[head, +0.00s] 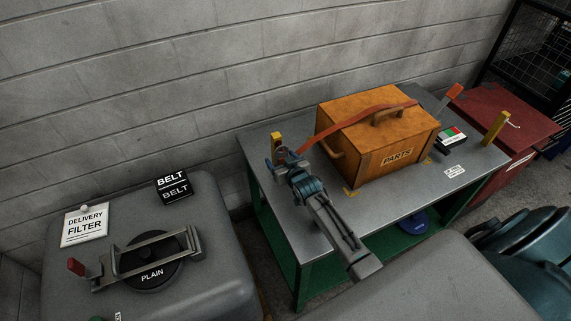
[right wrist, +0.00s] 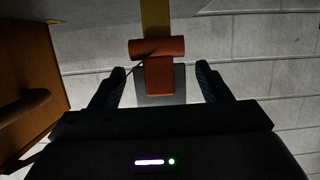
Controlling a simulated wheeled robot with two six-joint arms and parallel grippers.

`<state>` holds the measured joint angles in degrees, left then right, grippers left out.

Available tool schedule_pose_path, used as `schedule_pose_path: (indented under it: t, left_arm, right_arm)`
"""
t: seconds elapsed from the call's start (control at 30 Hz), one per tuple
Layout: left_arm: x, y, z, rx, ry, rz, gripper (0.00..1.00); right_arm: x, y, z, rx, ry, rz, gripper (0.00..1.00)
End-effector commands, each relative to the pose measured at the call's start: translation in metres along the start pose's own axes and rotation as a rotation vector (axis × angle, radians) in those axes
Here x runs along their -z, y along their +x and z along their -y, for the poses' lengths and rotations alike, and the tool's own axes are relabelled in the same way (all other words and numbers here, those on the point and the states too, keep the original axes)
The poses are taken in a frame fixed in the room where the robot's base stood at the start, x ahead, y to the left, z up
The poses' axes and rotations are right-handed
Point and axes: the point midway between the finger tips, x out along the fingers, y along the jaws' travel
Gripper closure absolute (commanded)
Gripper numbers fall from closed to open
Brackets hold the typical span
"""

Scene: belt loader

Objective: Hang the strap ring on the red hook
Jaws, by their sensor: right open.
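A red-orange strap (head: 366,113) runs over the top of the orange parts box (head: 345,112) and comes down on its left side toward my right gripper. My right gripper (head: 277,158) is open beside the yellow post (head: 276,138) at the table's left end. In the right wrist view, an orange strap-like piece (right wrist: 159,76) with a rolled end shows between and beyond the open fingers (right wrist: 160,86), in front of the yellow post (right wrist: 156,14). I cannot make out the ring or a red hook for certain. My left gripper is not in view.
The grey table (head: 352,212) also holds a small black box (head: 451,141) and a yellow post (head: 495,126) at right. A red cabinet (head: 515,125) stands beyond. At left is a grey housing (head: 215,230) with a clamp and red knob. A block wall stands behind.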

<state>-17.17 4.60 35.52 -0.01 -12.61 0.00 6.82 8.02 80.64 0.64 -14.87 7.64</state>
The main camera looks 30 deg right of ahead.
Motion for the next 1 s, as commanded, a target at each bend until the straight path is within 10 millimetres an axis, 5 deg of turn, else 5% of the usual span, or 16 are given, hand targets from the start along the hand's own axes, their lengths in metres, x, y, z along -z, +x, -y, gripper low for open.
schedule_pose_path:
  t: [0.6,1.0]
  left_arm:
    - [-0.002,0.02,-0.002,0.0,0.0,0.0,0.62]
    - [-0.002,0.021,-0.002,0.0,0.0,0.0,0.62]
  right_arm:
    - [-0.002,-0.092,0.0,0.001,-0.001,-0.001,0.3]
    - [0.0,-0.105,0.0,0.0,0.0,0.0,0.3]
